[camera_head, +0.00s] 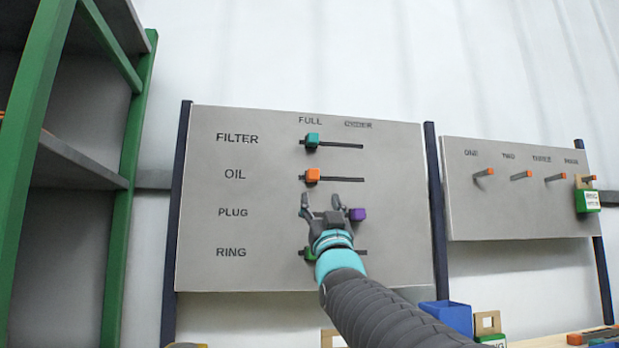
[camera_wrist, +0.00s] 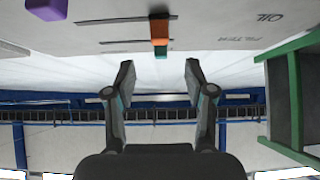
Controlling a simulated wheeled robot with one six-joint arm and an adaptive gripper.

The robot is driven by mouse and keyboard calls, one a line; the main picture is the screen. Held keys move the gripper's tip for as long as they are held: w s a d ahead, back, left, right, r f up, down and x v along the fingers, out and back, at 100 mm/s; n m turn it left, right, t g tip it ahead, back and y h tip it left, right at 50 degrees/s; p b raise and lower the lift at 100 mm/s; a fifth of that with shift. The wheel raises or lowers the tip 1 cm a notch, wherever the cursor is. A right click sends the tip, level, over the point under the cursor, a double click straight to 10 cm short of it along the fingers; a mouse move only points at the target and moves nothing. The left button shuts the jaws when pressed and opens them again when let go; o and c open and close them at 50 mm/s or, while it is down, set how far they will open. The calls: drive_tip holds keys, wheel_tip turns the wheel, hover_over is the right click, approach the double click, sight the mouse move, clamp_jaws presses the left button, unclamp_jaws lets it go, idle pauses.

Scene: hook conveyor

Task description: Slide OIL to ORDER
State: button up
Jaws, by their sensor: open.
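The orange OIL slider (camera_head: 312,175) sits at the left end of its slot (camera_head: 345,179), under the word FULL (camera_head: 310,120). A blurred label (camera_head: 358,124), probably ORDER, stands above the slots' right ends. My gripper (camera_head: 321,203) is open and empty, just below the orange slider in the head view, in front of the PLUG row. In the wrist view the open fingers (camera_wrist: 158,76) point up toward the orange slider (camera_wrist: 159,30), which shows beyond the tips and apart from them.
The teal FILTER slider (camera_head: 313,140) is at left, the purple PLUG slider (camera_head: 357,214) at right. A peg panel (camera_head: 520,205) stands right, a green-framed shelf (camera_head: 120,220) left. A blue bin (camera_head: 447,316) is below.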

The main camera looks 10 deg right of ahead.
sight(314, 178)
drive_tip(key=p+x, duration=0.3)
drive_tip(key=x, duration=0.6)
drive_tip(key=shift+w+r, duration=0.25)
clamp_jaws()
